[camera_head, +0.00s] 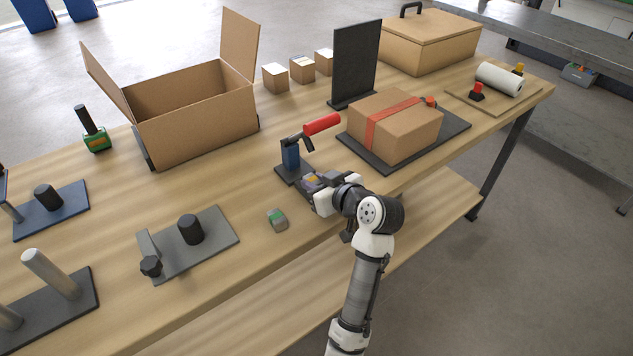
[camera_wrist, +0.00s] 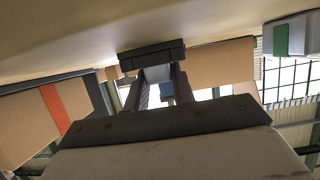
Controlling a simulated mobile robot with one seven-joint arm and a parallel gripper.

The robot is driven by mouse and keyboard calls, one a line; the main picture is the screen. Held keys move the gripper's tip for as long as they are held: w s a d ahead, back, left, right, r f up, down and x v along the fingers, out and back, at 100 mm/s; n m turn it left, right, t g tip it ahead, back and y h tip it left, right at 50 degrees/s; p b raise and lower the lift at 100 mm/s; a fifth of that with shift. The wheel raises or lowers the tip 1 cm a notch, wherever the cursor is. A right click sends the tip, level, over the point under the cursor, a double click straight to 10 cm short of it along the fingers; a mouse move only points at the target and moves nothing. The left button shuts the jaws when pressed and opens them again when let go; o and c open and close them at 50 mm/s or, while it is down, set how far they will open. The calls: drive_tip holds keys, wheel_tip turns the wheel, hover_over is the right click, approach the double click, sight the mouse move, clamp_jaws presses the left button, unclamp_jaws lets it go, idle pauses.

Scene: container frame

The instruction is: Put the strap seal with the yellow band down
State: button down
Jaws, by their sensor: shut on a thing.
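The strap seal with the yellow band (camera_head: 313,180) is a small grey block in the middle of the head view. My gripper (camera_head: 312,185) is shut on it, close to the table top near its front edge. In the wrist view a pale grey piece of it (camera_wrist: 158,74) shows between the fingers; its band is hidden there. Whether it touches the table I cannot tell. A similar grey seal with a green band (camera_head: 277,219) lies on the table to the left; it also shows at the upper right of the wrist view (camera_wrist: 290,38).
A blue clamp with a red handle (camera_head: 291,155) stands just behind my gripper. A strapped carton (camera_head: 410,135) sits on a dark plate to the right. An open box (camera_head: 190,120) stands behind left; a grey fixture plate (camera_head: 212,240) lies left. Bare table surrounds the green-banded seal.

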drive_tip(key=shift+s+f, duration=0.1)
drive_tip(key=shift+f, duration=0.55)
drive_tip(key=c, duration=1.2)
unclamp_jaws()
drive_tip(key=shift+f+b, duration=0.2)
drive_tip(key=shift+b, duration=0.1)
drive_tip(key=shift+o, duration=0.2)
drive_tip(key=shift+a+r+p, duration=0.1)
drive_tip(key=shift+r+p, duration=0.4)
drive_tip(key=shift+r, duration=0.1)
drive_tip(key=b+v, duration=0.1)
drive_tip(key=v, duration=1.1)
drive_tip(key=shift+r+b, duration=0.4)
